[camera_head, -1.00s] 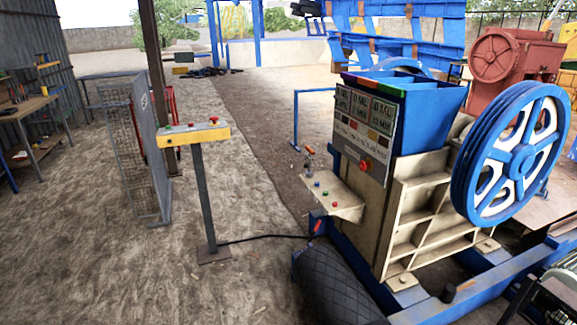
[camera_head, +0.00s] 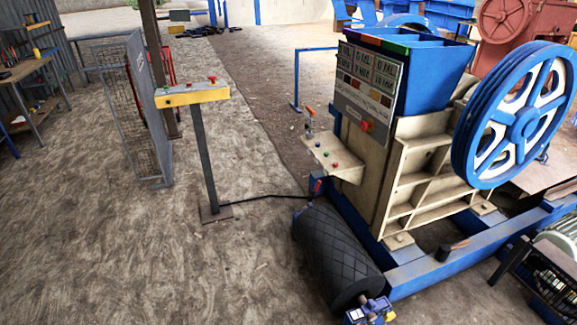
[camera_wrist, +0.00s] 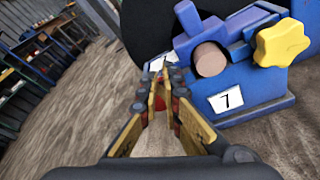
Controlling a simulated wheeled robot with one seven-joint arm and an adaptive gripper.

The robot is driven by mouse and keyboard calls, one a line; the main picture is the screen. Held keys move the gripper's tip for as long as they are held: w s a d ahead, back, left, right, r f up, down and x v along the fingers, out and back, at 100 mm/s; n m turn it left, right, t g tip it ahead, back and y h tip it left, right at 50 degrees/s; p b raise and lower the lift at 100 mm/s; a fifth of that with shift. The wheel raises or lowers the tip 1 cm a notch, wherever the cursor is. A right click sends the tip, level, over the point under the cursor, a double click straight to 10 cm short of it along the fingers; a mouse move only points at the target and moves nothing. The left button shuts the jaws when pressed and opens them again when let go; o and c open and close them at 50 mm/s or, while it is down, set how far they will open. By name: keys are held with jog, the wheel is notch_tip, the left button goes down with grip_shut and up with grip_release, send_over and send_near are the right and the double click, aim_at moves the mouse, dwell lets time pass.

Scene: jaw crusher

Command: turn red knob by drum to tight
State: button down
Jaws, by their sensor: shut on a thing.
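In the wrist view, my gripper (camera_wrist: 160,92) has its yellow and black fingers closed in around a red knob (camera_wrist: 160,103). Only small red patches show between and beside the fingers; the rest is hidden. The knob is just left of a blue bracket (camera_wrist: 250,85) with a "7" label. The black drum (camera_wrist: 150,25) is behind the bracket. In the head view, the drum (camera_head: 335,255) lies beside the machine's blue frame, with the blue and yellow bracket (camera_head: 370,312) at its near end. My gripper is not visible there.
A yellow star-shaped knob (camera_wrist: 282,43) is on the bracket's right. In the head view, a control post (camera_head: 204,150) stands left of the crusher (camera_head: 400,140), and a cable runs along the floor toward the machine. The floor left of the drum is clear.

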jog(key=shift+w+d+f, duration=0.1)
jog(key=shift+w+d, duration=0.35)
jog(key=shift+d, duration=0.2)
jog(key=shift+s+d+f, duration=0.1)
jog(key=shift+d+f, duration=0.15)
jog(key=shift+f, duration=0.25)
jog(key=shift+d+r, duration=0.1)
jog(key=f+v, duration=0.1)
jog(key=v, duration=0.4)
jog(key=shift+s, duration=0.55)
jog(key=shift+d+r, duration=0.1)
jog(key=shift+d, duration=0.05)
